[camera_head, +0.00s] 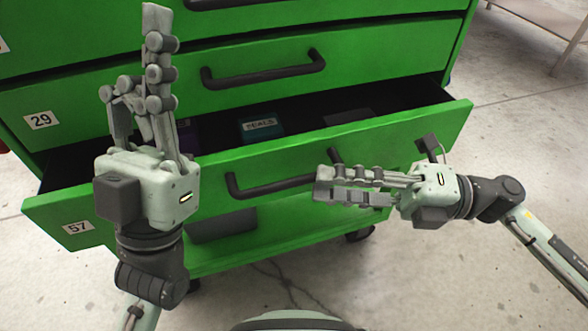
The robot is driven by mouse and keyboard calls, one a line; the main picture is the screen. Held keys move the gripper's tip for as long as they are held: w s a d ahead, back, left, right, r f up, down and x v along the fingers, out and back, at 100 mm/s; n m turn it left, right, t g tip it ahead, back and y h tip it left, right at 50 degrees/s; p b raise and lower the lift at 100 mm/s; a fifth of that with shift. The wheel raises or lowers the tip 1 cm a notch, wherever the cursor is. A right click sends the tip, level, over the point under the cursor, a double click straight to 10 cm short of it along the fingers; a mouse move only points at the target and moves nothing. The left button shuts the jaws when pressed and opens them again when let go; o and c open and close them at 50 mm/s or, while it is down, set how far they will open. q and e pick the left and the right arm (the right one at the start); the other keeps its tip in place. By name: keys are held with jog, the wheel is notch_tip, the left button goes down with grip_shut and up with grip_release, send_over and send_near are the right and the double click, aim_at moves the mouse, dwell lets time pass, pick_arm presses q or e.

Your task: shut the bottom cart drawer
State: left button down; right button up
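The bottom cart drawer (235,160), green with a label 57, is pulled out from the cart. Its dark bar handle (255,190) is partly hidden behind my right gripper. Inside lie a teal box (262,128), a purple item (188,138) and a dark flat item (349,117). My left gripper (133,58) is open and empty, fingers pointing up the picture, over the left part of the drawer. My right gripper (317,184) points left, over the drawer front by the handle's right end. Its fingers look close together; whether they touch the handle or drawer is unclear.
The drawer above, labelled 29 (40,120), has its own handle (263,70) and looks shut. Below the open drawer is a green lower shelf (275,237) with a grey item (223,226). Concrete floor (500,120) is clear at right; a metal table (545,15) stands top right.

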aim_at(293, 178)
jog(key=a, duration=0.5)
jog(key=shift+w+a+r, duration=0.2)
jog(key=shift+a+r, duration=0.05)
jog(key=shift+a, duration=0.15)
jog(key=shift+c, duration=0.6)
grip_shut()
